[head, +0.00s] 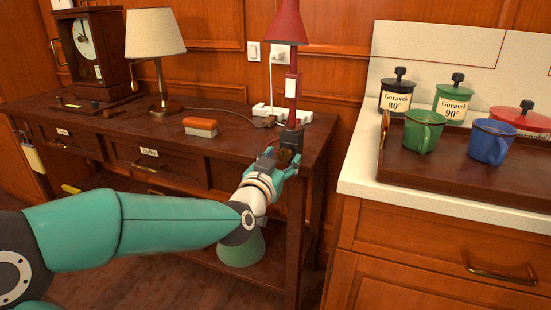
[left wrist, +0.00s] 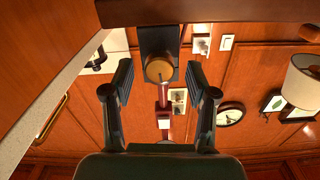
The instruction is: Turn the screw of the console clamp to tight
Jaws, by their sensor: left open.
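The console clamp (head: 291,138) is a dark bracket at the right front edge of the wooden console table, at the foot of a red lamp. In the left wrist view the dark clamp body (left wrist: 158,42) carries a round brass-coloured screw end (left wrist: 159,71). My left gripper (head: 281,160) is at the clamp and partly hides it in the head view. In the left wrist view my left gripper (left wrist: 160,78) is open, with one finger on each side of the screw and gaps on both sides. Whether the screw is tight cannot be told. My right gripper is not in view.
The red lamp (head: 287,24) rises above the clamp. An orange-and-white block (head: 200,127), a table lamp (head: 155,35) and a wooden clock (head: 90,48) stand on the console table (head: 150,122). A counter with a tray (head: 450,186) and mugs is to the right.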

